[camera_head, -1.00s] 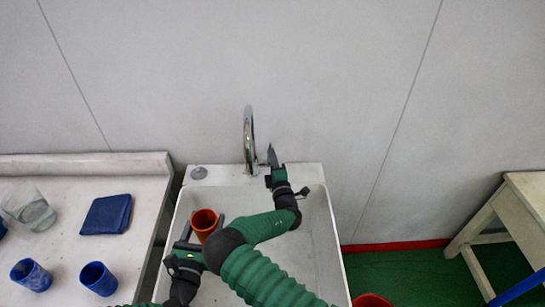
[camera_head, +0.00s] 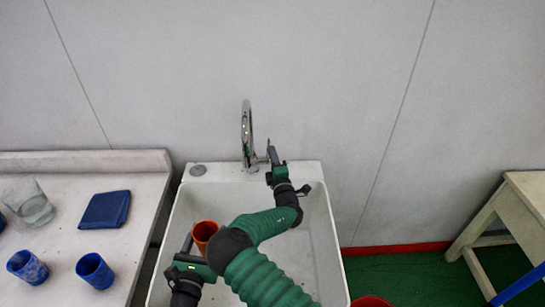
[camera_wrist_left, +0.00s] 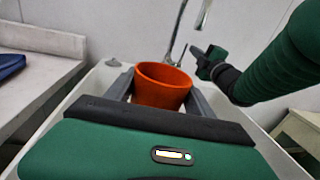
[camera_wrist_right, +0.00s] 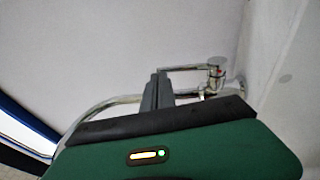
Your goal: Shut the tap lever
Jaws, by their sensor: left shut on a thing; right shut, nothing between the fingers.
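The chrome tap (camera_head: 247,135) stands at the back edge of the white sink. In the right wrist view its lever (camera_wrist_right: 190,67) reaches out leftward from the tap body (camera_wrist_right: 216,73). My right gripper (camera_head: 270,148) is shut and empty, just right of the tap. Its fingertips (camera_wrist_right: 157,76) are close to the lever's free end; I cannot tell whether they touch. My left gripper (camera_wrist_left: 160,88) is shut on an orange cup (camera_wrist_left: 162,72), held upright over the sink's left side. The cup also shows in the head view (camera_head: 205,230).
The white sink (camera_head: 323,240) lies below both arms. On the left worktop (camera_head: 135,225) are blue cups (camera_head: 95,271), a folded blue cloth (camera_head: 105,210) and a clear beaker (camera_head: 30,205). A stool (camera_head: 520,205) stands at right.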

